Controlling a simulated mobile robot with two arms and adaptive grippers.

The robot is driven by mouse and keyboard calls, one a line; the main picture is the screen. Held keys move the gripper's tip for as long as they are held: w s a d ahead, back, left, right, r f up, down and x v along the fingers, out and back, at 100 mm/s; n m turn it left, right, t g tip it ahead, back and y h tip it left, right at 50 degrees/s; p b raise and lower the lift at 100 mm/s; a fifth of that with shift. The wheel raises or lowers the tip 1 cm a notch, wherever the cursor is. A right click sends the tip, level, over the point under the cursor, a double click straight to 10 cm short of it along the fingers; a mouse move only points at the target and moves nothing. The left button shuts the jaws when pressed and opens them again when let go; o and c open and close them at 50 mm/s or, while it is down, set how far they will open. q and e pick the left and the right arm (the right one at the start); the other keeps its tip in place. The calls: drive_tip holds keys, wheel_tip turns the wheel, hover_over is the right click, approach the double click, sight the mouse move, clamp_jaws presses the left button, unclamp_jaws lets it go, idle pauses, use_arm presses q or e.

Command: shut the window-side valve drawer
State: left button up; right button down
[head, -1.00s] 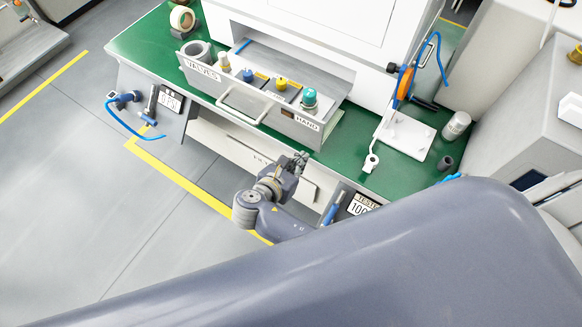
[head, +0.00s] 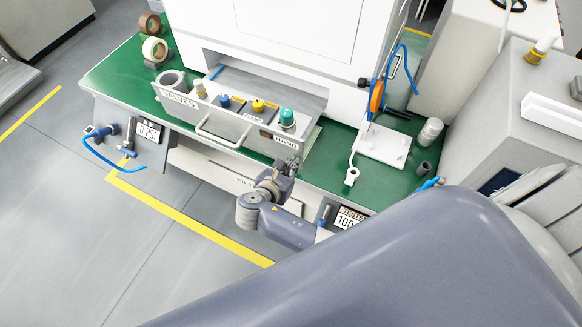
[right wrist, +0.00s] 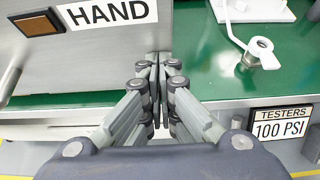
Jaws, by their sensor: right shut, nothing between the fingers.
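The valve drawer (head: 190,108) stands pulled out of the white press over the green bench, its front labelled VALVES and HAND. It has a bar handle (head: 219,133) and holds coloured valve knobs and a grey ring. In the right wrist view, the drawer front (right wrist: 100,58) fills the upper left. My right gripper (head: 293,162) is shut and empty near the drawer's right (HAND) end. In the wrist view, its fingertips (right wrist: 159,62) appear at the drawer front's right edge; I cannot tell if they touch. My left gripper is not in view.
A lower drawer front (head: 245,182) lies below the bench edge. The TESTERS sign (head: 348,218) hangs at the bench front. Tape rolls (head: 154,49) sit at back left.

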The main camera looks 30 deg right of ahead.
drive_tip(key=w+d, duration=0.2)
drive_tip(key=d, duration=0.1)
drive_tip(key=w+d+p, duration=0.1)
drive_tip(key=w+d, duration=0.1)
drive_tip(key=d, duration=0.1)
drive_tip(key=w+d, duration=0.3)
drive_tip(key=shift+d+r, duration=0.1)
drive_tip(key=shift+r, duration=0.05)
drive_tip(key=w+d, duration=0.2)
drive_tip(key=d, duration=0.1)
drive_tip(key=w+d, duration=0.2)
drive_tip(key=d, duration=0.1)
drive_tip(key=w+d+b, duration=0.1)
drive_tip(key=w+d, duration=0.2)
